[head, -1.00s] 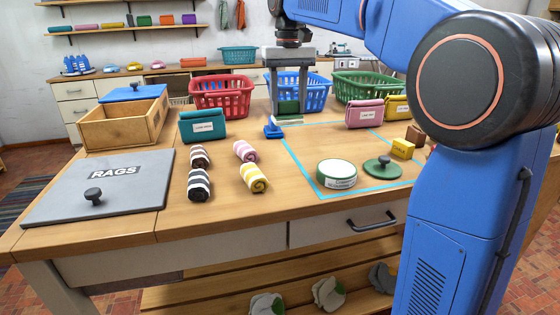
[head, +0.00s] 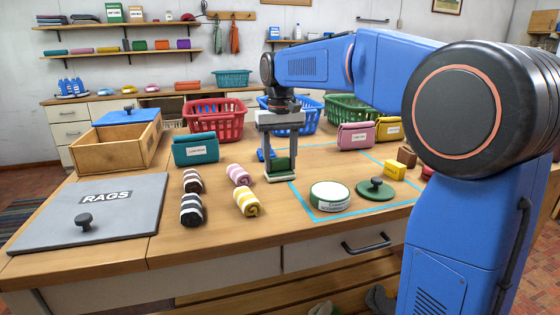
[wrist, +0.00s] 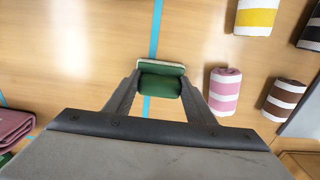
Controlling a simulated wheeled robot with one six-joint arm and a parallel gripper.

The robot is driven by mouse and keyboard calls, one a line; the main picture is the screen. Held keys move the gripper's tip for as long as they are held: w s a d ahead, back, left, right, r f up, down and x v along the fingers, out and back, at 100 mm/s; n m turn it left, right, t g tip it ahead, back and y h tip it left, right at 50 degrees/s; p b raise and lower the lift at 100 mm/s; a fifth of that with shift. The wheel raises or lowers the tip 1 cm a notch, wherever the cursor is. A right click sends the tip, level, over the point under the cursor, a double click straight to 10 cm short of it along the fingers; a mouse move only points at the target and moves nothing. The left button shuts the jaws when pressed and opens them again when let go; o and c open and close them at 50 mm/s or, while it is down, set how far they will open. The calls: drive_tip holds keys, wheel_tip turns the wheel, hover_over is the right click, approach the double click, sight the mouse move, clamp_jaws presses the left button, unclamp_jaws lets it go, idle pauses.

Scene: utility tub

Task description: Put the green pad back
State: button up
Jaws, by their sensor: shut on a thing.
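My gripper (head: 281,172) is shut on the green pad (head: 282,162), with a finger on either side of it. The pad has a pale layer along one edge, and it also shows between the fingers in the wrist view (wrist: 160,84). They are low over the wooden table near the left side of a blue tape outline (head: 296,195); I cannot tell whether the pad touches the table. In the wrist view a strip of the tape passes beneath the pad.
Rolled striped cloths (head: 247,201) lie to the left of my gripper. A blue item (head: 262,155) is just behind it. A round tin (head: 330,195) and a green knobbed lid (head: 375,189) are to the right. A grey RAGS lid (head: 125,218) lies far left. Baskets (head: 214,120) stand behind.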

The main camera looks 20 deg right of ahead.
sight(280, 159)
drive_tip(key=shift+f, duration=0.1)
drive_tip(key=o, duration=1)
wheel_tip(280, 159, up, 12)
drive_tip(key=shift+s, duration=0.1)
